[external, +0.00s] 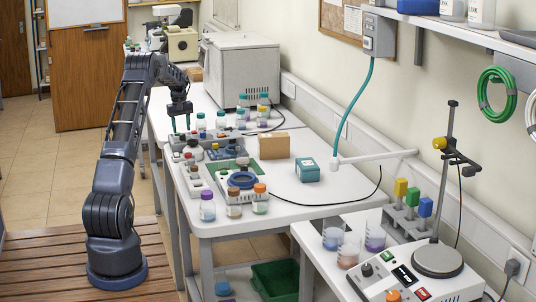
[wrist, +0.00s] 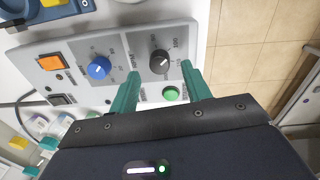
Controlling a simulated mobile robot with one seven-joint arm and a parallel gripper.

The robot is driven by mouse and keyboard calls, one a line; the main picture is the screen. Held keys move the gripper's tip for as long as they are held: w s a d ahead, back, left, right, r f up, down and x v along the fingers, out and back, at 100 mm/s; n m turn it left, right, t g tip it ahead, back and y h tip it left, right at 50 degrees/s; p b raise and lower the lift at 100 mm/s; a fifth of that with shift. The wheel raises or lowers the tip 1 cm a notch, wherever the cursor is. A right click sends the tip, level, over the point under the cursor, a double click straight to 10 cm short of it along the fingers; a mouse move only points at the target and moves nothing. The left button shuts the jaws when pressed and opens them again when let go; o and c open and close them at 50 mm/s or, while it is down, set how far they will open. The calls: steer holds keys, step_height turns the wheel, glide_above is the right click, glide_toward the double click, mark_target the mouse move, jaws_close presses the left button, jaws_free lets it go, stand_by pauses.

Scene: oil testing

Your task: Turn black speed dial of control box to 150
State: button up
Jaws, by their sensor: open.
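The black speed dial (wrist: 159,61) sits on the sloped light-grey face of the control box (wrist: 125,45) in the wrist view. A printed scale surrounds it, with 100 readable at its right. A pale pointer mark shows on the knob, but I cannot tell its exact value. My gripper (wrist: 160,70) is open, with one green finger on each side of the dial. A gap shows between the fingers and the knob, and I cannot see contact. In the external view my gripper (external: 180,125) points down over the equipment at the table's far left; the dial is too small to make out.
A blue dial (wrist: 99,68), an orange button (wrist: 52,62) and a green button (wrist: 172,93) sit on the same panel. Several capped bottles stand nearby, including one purple bottle (external: 207,207). A cardboard box (external: 273,146) and a teal box (external: 307,170) are to the right.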

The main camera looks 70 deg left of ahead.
mark_target(183, 137)
steer(key=shift+w+f, duration=0.1)
steer(key=shift+f, duration=1.4)
steer(key=c, duration=1)
steer(key=m, duration=1.1)
steer(key=shift+a+m, duration=0.1)
steer(key=shift+m, duration=0.2)
steer(key=shift+r, duration=0.1)
